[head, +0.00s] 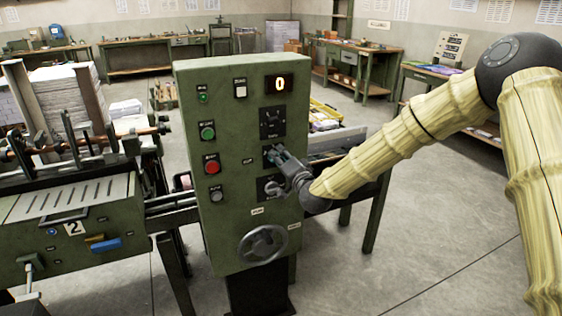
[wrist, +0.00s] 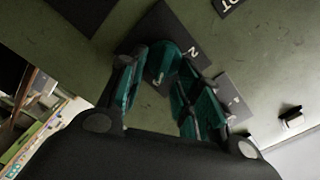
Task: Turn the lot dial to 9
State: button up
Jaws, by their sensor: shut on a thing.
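The green control cabinet (head: 235,130) stands in the centre of the head view. My gripper (head: 281,158) reaches it from the right, at the middle dark dial plate (head: 268,151) on its front. In the wrist view the fingers of my gripper (wrist: 165,68) are closed around the dial on a dark plate (wrist: 172,22). A white numeral 2 shows near the fingertips. A small label (wrist: 229,4) ending in "OT" is beside the plate. The knob is mostly hidden by the fingers, so I cannot tell its setting. The display (head: 278,84) reads 0.
Another dark dial plate (head: 272,122) is above my gripper and a lower plate (head: 270,188) is just below it. A handwheel (head: 263,244) sticks out at the bottom. Green and red buttons (head: 212,167) line the left side. Open floor lies to the right.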

dwell(0.5)
jog(key=o, duration=0.9)
jog(key=shift+o, duration=0.2)
jog(key=shift+s+d, duration=0.1)
jog(key=v, duration=1.1)
jog(key=shift+s+d, duration=0.15)
jog(key=shift+s, duration=0.2)
jog(key=shift+f, duration=0.15)
